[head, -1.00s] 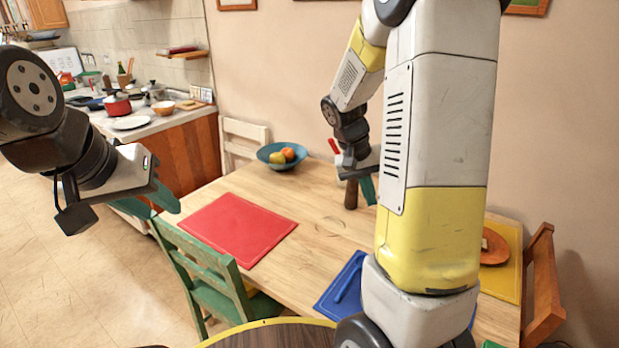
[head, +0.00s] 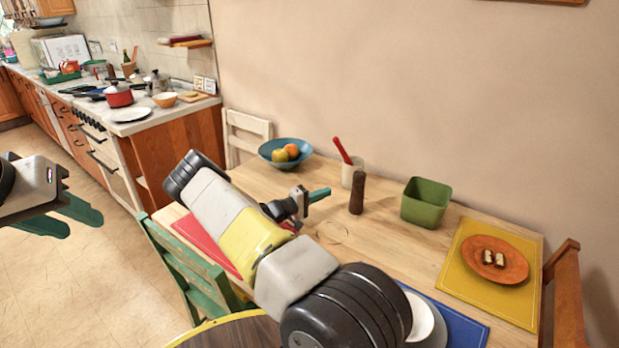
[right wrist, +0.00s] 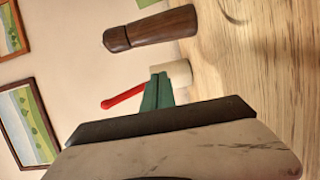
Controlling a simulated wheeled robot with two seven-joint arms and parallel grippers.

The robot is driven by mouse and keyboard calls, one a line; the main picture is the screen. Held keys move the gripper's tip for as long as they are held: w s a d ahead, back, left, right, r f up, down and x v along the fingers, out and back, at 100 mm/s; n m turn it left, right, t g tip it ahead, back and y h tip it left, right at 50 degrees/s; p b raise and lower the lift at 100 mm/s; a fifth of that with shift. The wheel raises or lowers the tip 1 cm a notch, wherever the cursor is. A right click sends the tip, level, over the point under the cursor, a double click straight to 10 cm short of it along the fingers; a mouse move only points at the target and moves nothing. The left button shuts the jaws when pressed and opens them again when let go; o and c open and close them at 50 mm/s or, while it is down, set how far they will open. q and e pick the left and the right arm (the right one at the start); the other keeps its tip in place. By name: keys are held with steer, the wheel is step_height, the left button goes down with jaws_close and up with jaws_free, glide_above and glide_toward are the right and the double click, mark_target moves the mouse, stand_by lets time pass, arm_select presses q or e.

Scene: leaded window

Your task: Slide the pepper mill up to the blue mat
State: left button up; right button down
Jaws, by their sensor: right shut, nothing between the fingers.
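The pepper mill (head: 357,193), dark brown wood, stands upright on the table; it also shows in the right wrist view (right wrist: 150,28). The blue mat (head: 468,329) lies at the table's near side, partly hidden by my right arm. My right gripper (head: 326,194) is shut and empty, just left of the mill with a small gap between them in the head view. Its green fingers (right wrist: 158,92) are together in the right wrist view. My left gripper (head: 75,216) is open and empty at the left edge, away from the table.
A cream cup (head: 352,171) with a red utensil stands behind the mill. A green square bin (head: 426,203) stands right of it. A blue fruit bowl (head: 286,153) is back left. A yellow mat (head: 488,291) holds an orange plate (head: 497,259).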

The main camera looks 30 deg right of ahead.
mark_target(358, 191)
steer(key=shift+w+f+t, duration=0.15)
steer(key=shift+w+t, duration=0.15)
steer(key=shift+t, duration=0.1)
steer(key=shift+w+d, duration=0.1)
steer(key=shift+d, duration=0.1)
steer(key=d, duration=0.3)
steer(key=w+d, duration=0.1)
steer(key=d, duration=0.5)
steer(key=shift+w+d, duration=0.25)
steer(key=shift+d, duration=0.1)
steer(key=s, duration=0.1)
steer(key=s+a, duration=0.1)
steer(key=shift+s, duration=0.3)
steer(key=shift+s+a, duration=0.1)
steer(key=shift+s, duration=0.6)
